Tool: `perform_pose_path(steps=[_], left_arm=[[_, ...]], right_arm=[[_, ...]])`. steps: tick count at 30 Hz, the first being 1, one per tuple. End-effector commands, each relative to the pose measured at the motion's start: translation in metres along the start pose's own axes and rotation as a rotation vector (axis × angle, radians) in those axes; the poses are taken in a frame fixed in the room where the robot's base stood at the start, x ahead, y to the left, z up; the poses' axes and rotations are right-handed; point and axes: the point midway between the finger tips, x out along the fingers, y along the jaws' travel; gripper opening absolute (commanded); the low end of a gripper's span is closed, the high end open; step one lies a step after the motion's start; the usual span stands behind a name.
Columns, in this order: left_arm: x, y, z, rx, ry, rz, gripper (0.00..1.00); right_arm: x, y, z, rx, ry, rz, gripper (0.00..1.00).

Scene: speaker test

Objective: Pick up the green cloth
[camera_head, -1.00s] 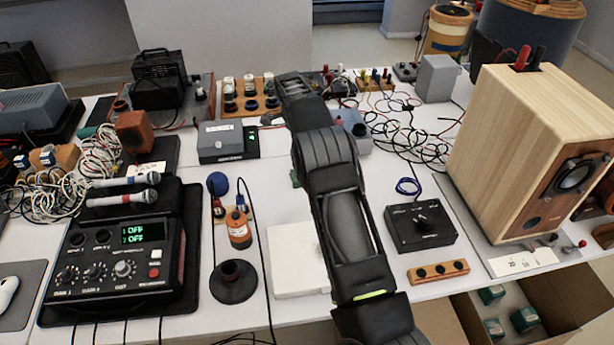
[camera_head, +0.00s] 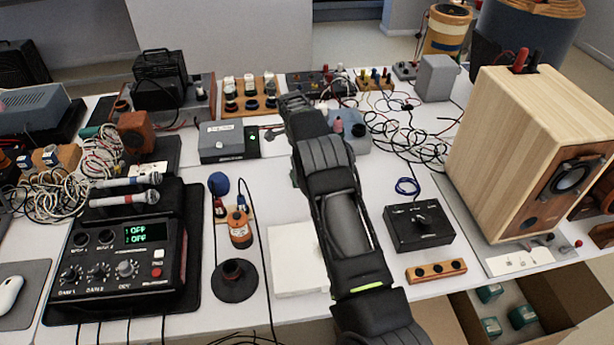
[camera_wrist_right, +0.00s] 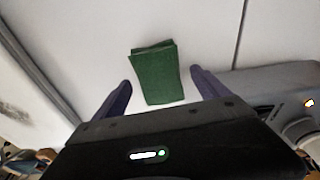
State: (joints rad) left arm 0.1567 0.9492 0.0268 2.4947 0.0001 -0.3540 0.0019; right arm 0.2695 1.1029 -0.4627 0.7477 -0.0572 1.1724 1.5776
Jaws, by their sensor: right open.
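The green cloth (camera_wrist_right: 157,75) is a small folded rectangle lying on the white table, seen in the right wrist view. My right gripper (camera_wrist_right: 161,77) is open, with its two dark fingers spread to the left and right of the cloth's near end. The cloth shows between them and is not gripped. I cannot tell how high the fingers are above the table. In the head view my right arm reaches up the middle of the table and hides the cloth. My left gripper is not in view.
A grey device (camera_wrist_right: 275,82) stands close right of the right finger. In the head view, a white square block (camera_head: 295,262) and a black knob box (camera_head: 420,226) flank my arm. A large wooden speaker (camera_head: 520,150) stands at right. Cables lie behind.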

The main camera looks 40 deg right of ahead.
Motion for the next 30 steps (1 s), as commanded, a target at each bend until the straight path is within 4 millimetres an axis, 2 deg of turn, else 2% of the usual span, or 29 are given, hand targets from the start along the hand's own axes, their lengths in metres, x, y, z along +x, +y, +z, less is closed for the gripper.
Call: perform_pose_path(steps=[7,30], left_arm=[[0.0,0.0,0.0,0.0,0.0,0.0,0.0],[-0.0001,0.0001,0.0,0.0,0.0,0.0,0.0]], right_arm=[[-0.0003,0.0,-0.0001,0.0,0.0,0.0,0.85],[-0.0004,-0.0001,-0.0001,0.0,0.0,0.0,0.22]])
